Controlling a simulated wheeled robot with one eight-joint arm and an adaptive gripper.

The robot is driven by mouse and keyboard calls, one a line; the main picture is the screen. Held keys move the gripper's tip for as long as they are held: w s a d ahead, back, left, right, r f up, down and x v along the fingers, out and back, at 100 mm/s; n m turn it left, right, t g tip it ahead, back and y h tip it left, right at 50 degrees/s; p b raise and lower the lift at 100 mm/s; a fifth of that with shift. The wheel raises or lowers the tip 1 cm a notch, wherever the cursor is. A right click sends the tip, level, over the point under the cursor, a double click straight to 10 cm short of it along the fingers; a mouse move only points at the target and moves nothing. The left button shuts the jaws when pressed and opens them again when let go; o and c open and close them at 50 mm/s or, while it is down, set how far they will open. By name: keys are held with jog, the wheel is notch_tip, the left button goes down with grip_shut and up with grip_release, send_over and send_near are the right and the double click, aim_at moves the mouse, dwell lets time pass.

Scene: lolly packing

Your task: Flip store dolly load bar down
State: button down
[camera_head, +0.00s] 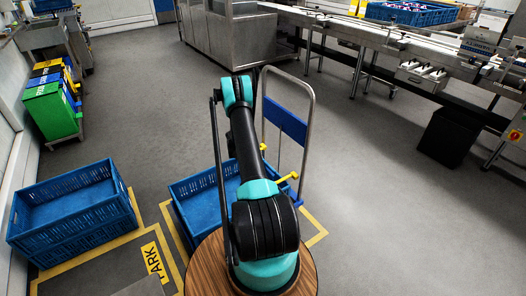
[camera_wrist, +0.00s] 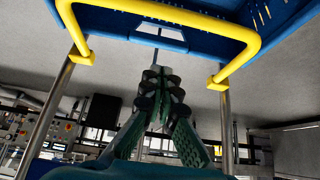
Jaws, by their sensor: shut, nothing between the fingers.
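The store dolly has a metal tube handle frame (camera_head: 312,100) with a blue panel (camera_head: 286,123). Its load bar (camera_head: 288,177) is yellow; only its ends show beside my arm, and the rest is hidden. In the wrist view the load bar (camera_wrist: 180,15) is a yellow U joined to two metal posts (camera_wrist: 226,120) by yellow clamps, with blue plastic behind it. My gripper (camera_wrist: 158,72) is shut and empty. It shows between the two posts, beside the bar in the picture; I see no clear contact. The head view does not show the fingers clearly.
A blue crate (camera_head: 197,187) sits at the dolly, partly behind my arm. Another blue crate (camera_head: 72,205) stands at left on a marked floor bay. Coloured bins (camera_head: 52,108) stand by the left wall. A conveyor (camera_head: 400,42) runs along the right. Floor right of the dolly is clear.

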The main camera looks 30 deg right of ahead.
jog(key=a+f, duration=0.1)
jog(key=f, duration=0.2)
jog(key=shift+a, duration=0.4)
jog(key=shift+s+a+f, duration=0.1)
jog(key=shift+a+f, duration=0.15)
jog(key=shift+f, duration=0.4)
jog(key=shift+a+f, duration=0.25)
jog(key=shift+f, duration=0.35)
jog(key=v, duration=1.2)
jog(key=shift+r, duration=0.1)
